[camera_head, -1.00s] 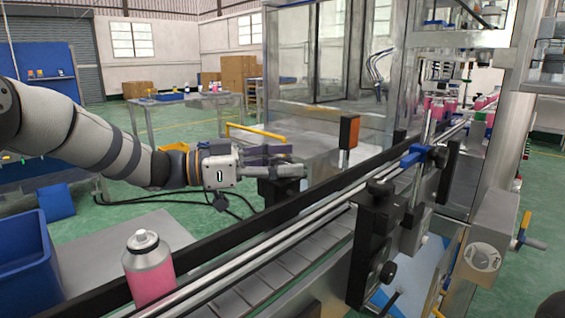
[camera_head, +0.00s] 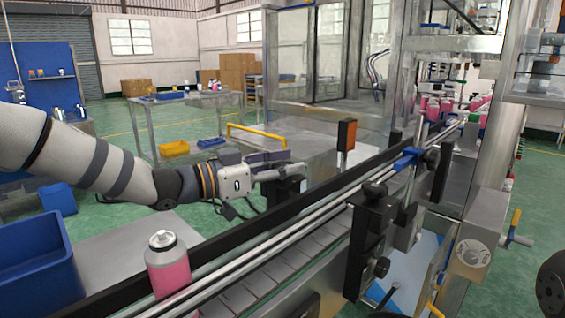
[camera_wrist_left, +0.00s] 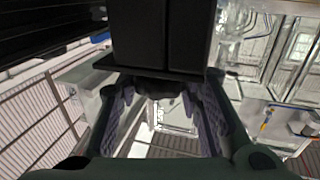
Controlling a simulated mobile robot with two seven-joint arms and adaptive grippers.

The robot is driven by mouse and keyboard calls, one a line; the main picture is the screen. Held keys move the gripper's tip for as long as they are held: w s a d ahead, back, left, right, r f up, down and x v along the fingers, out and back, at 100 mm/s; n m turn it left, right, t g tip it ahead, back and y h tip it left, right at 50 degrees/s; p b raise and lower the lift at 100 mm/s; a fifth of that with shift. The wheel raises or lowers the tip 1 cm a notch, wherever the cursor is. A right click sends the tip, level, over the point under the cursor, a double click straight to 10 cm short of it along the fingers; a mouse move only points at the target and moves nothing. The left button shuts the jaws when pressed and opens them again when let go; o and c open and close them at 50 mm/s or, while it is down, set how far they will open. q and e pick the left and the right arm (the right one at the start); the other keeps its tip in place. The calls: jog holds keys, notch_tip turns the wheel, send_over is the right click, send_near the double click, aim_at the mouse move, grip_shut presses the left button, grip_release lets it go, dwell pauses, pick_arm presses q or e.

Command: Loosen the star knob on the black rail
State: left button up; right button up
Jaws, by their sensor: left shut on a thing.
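The black rail (camera_head: 215,244) runs diagonally beside the conveyor. A black clamp block (camera_head: 285,192) stands at its far side. My left gripper (camera_head: 288,174) reaches in from the left, just above that block, and is shut on the star knob. In the left wrist view the dark star knob (camera_wrist_left: 160,86) sits between the two ridged finger pads, below a large black block (camera_wrist_left: 160,35). The fingers hide most of the knob in the head view. My right gripper is not in view.
A pink spray can (camera_head: 168,265) stands on the conveyor near the front. Another black clamp (camera_head: 370,240) with knobs stands on the near side. A blue bin (camera_head: 38,265) is at the left, and an orange-faced post (camera_head: 346,136) rises beyond the rail.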

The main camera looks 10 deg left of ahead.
pick_arm(q)
jog(key=shift+d+f+n+t+y, duration=0.1)
jog(key=shift+d+n+t+y, duration=0.05)
jog(key=shift+n+t+y, duration=1.75)
jog(key=shift+y, duration=0.4)
jog(key=o, duration=1.2)
jog(key=v, duration=1.2)
